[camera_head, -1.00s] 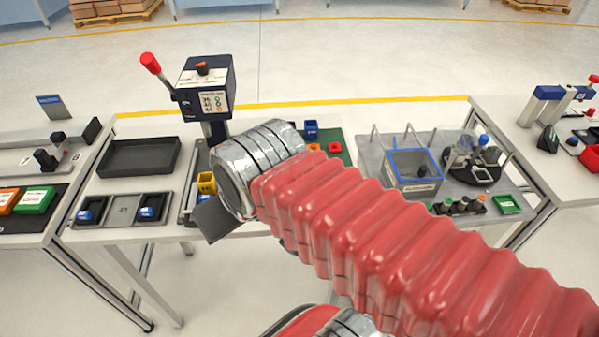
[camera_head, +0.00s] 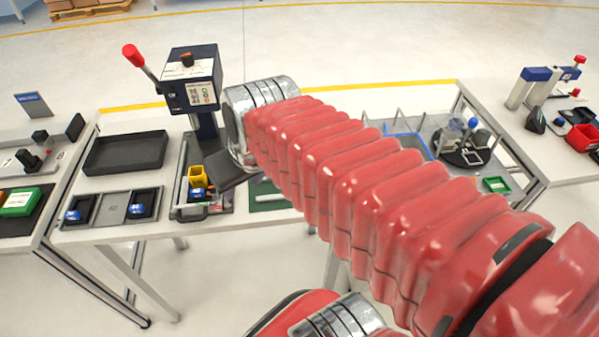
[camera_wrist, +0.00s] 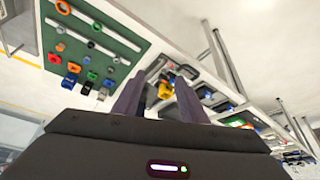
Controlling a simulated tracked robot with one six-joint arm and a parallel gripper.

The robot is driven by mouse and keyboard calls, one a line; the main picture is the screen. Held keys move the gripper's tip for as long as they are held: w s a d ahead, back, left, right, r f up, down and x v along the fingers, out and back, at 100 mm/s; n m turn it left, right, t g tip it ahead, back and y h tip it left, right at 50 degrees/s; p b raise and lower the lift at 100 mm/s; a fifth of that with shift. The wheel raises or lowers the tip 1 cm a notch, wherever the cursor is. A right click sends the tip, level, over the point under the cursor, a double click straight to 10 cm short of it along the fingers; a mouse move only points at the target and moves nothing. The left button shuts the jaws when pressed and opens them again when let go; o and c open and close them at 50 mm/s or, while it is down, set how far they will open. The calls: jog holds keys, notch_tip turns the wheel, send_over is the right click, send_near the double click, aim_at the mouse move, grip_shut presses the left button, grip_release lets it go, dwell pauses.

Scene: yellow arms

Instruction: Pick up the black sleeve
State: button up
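My gripper (camera_head: 232,172) is a dark shape at the end of my red arm in the head view, above the table near the lever press. In the wrist view its two dark fingers (camera_wrist: 158,85) stand apart, with a gap between them, so it is open. Nothing is visibly held. Small round and block-like pieces lie on a green mat (camera_wrist: 115,35), left of the fingers in the wrist view. A small dark piece (camera_wrist: 86,88) lies at its edge; I cannot tell whether it is the black sleeve. My arm hides most of the mat in the head view.
A yellow block (camera_head: 195,173) stands below a lever press (camera_head: 192,80). An empty black tray (camera_head: 126,153) is to the left, with a grey holder (camera_head: 113,208) in front. A blue-rimmed bin (camera_head: 408,142) is partly behind my arm; a green tray (camera_head: 496,185) lies right.

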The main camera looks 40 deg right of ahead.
jog(key=w+d+f+m, duration=0.1)
jog(key=d+f, duration=0.1)
jog(key=d, duration=0.8)
jog(key=w+d+f+m+g+h, duration=0.1)
jog(key=d+f+m, duration=0.1)
jog(key=d, duration=0.7)
jog(key=shift+d, duration=0.35)
jog(key=shift+f, duration=0.1)
jog(key=shift+x, duration=4.2)
jog(key=shift+x, duration=2.65)
jog(key=shift+c, duration=0.6)
grip_shut()
